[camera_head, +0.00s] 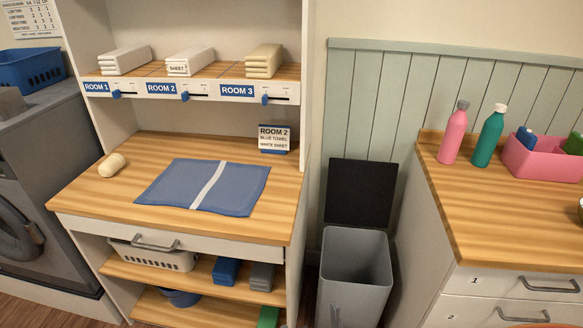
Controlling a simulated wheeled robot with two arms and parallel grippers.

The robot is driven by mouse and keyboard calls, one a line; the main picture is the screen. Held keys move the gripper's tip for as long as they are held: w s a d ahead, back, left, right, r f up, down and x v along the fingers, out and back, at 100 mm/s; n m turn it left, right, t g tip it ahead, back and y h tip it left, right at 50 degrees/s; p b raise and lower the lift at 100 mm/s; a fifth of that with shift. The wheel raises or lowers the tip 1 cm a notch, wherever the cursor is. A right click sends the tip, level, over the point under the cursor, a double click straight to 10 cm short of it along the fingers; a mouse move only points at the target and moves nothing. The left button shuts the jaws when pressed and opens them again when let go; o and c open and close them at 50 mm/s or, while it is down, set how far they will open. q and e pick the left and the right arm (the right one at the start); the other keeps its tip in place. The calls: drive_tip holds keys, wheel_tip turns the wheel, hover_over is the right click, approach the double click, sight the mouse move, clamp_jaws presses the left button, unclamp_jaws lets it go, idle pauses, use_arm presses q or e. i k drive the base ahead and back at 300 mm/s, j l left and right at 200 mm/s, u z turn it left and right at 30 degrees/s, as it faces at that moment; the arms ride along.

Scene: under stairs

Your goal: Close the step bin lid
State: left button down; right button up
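The step bin (353,285) is a tall grey container on the floor, between the wooden table unit and the drawer counter. Its dark lid (361,192) stands open, upright against the green panelled wall behind the bin. The lower front of the bin is cut off by the picture's bottom edge. Neither of my grippers shows in the head view.
A wooden table (110,205) with a blue towel (175,183) stands left of the bin. A drawer counter (490,222) with bottles and a pink tub (540,160) stands close on the right. The bin's gap is narrow; the space above it is clear.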

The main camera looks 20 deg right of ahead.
sight(360, 192)
drive_tip(key=z, duration=1.25)
drive_tip(key=i+l+z, duration=0.1)
drive_tip(key=i+z, duration=0.2)
drive_tip(key=i, duration=0.1)
